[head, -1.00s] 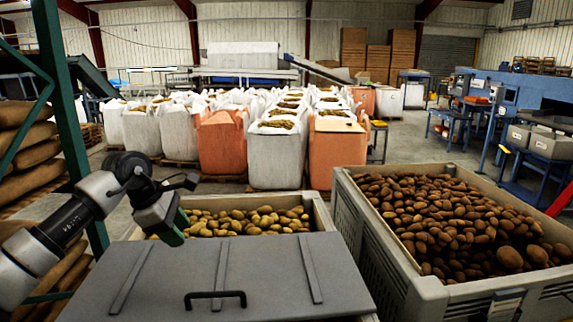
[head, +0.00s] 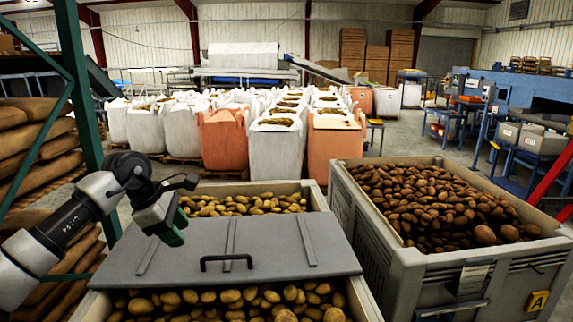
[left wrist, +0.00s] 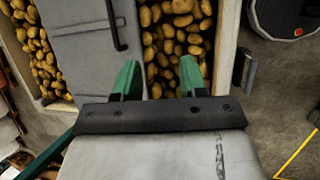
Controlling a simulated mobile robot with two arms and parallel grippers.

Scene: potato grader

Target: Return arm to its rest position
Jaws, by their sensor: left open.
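My left gripper (head: 172,228) shows at the left in the head view, with green fingers pointing down and its arm bent. It appears above the left part of the crate, apart from the lid. In the left wrist view its two green fingers (left wrist: 160,78) are spread, with nothing between them but yellow potatoes below. The grey lid (head: 170,250) with a black handle (head: 226,262) lies across the middle of the near potato crate (head: 366,300). Potatoes show behind and in front of it. The right gripper is not in view.
A second crate (head: 390,262) heaped with brown potatoes stands at the right. A green post (head: 82,120) and stacked sacks (head: 38,150) are close on the left. Big bags (head: 275,155) stand behind. A round dark thing (left wrist: 285,15) is at the top right of the wrist view.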

